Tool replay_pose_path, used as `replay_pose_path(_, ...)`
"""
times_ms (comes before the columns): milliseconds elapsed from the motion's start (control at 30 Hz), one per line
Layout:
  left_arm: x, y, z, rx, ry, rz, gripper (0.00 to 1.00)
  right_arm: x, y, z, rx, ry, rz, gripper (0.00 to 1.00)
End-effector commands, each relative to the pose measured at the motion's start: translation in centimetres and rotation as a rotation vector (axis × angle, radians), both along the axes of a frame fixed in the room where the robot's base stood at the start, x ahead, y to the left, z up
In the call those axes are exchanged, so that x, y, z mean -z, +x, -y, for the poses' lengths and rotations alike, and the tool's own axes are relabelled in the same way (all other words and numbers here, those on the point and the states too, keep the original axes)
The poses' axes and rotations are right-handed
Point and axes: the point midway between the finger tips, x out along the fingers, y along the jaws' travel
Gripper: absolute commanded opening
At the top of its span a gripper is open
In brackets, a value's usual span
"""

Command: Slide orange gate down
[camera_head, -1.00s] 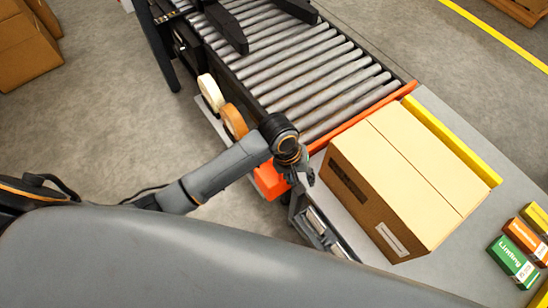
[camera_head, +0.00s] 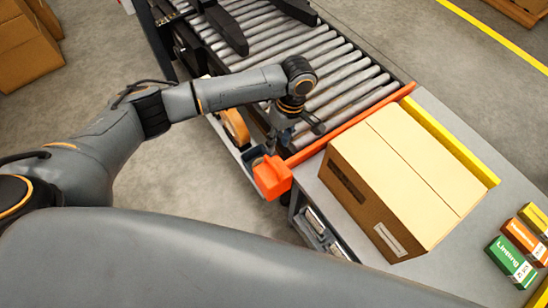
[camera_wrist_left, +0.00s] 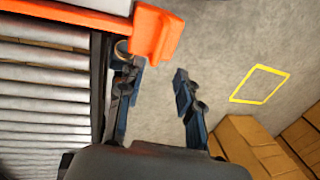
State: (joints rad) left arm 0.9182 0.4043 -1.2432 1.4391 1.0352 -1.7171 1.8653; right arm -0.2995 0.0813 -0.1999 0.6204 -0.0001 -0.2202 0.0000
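The orange gate (camera_head: 350,130) is a long bar across the end of the roller conveyor, with an orange block (camera_head: 272,177) at its left end. In the left wrist view the gate's block (camera_wrist_left: 157,35) is at the top, just beyond my left fingers. My left gripper (camera_head: 275,138) is beside the conveyor's left edge, just behind the block, partly hidden by its own wrist. In the wrist view my left gripper (camera_wrist_left: 155,72) is open with nothing between its fingers. One finger is close to the block; I cannot tell whether they touch. My right gripper is not in view.
A closed cardboard box (camera_head: 405,180) stands on the grey table (camera_head: 440,265) just past the gate, beside a yellow rail (camera_head: 450,140). Small cartons (camera_head: 512,262) lie at the right.

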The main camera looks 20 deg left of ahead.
Motion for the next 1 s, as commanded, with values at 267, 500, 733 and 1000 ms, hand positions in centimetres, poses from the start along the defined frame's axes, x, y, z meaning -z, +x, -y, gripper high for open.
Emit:
replay_pose_path(267, 5.7, -0.9, -0.7, 0.001, 0.001, -0.002, 0.35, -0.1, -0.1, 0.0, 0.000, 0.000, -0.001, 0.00)
replay_pose_path(500, 8.2, -1.3, -0.9, 0.002, -0.002, 0.000, 0.35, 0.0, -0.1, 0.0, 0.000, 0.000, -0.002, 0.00)
replay_pose_path(733, 8.6, -1.3, -1.0, 0.003, -0.002, 0.002, 0.35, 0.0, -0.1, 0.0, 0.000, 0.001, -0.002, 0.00)
replay_pose_path(1000, 8.6, -1.3, -1.0, 0.003, -0.002, 0.001, 0.05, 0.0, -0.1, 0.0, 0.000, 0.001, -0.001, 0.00)
